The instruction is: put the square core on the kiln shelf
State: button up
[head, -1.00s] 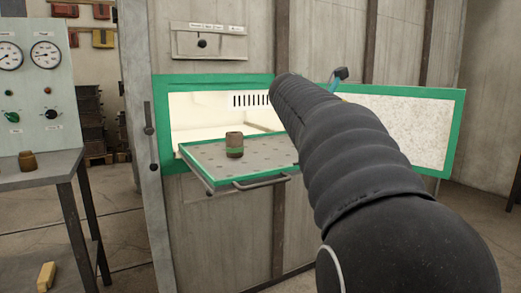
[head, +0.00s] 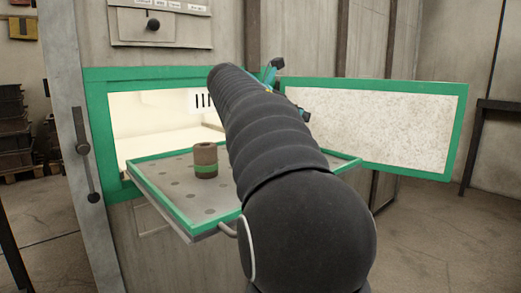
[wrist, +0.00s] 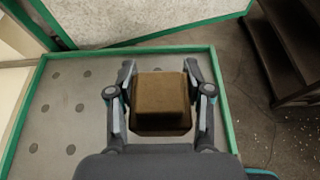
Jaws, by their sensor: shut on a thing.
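The square core (wrist: 161,108) is a brown block with rounded edges and a narrower top. In the wrist view my gripper (wrist: 160,72) is shut on it, one finger on each side. The kiln shelf (head: 165,186) is a grey plate with holes and a green rim, pulled out of the open kiln. In the wrist view the shelf (wrist: 62,120) lies below the core; I cannot tell the gap between them. In the head view my arm hides the core, most of my gripper and the right part of the shelf.
A round brown core (head: 205,153) with a green band stands on the left part of the shelf. The kiln door (head: 375,125) is swung open to the right. A handle (head: 228,229) juts from the shelf's front. A dark table (head: 500,107) stands far right.

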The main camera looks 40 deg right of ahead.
jog(key=w+f, duration=0.2)
jog(key=w, duration=0.1)
jog(key=w+d+f, duration=0.1)
jog(key=w, duration=0.2)
jog(key=w+f, duration=0.2)
jog(key=w, duration=0.1)
jog(key=shift+d+f, duration=0.3)
jog(key=shift+d, duration=0.1)
jog(key=shift+f+b, duration=0.95)
jog(key=shift+f, duration=1.05)
jog(key=shift+f, duration=0.1)
jog(key=o, duration=1.3)
jog(key=shift+a+r, duration=0.2)
jog(key=p+v, duration=0.1)
jog(key=v, duration=1)
jog(key=shift+a+r+p, duration=0.15)
jog(key=shift+a+p, duration=0.1)
jog(key=shift+p, duration=0.05)
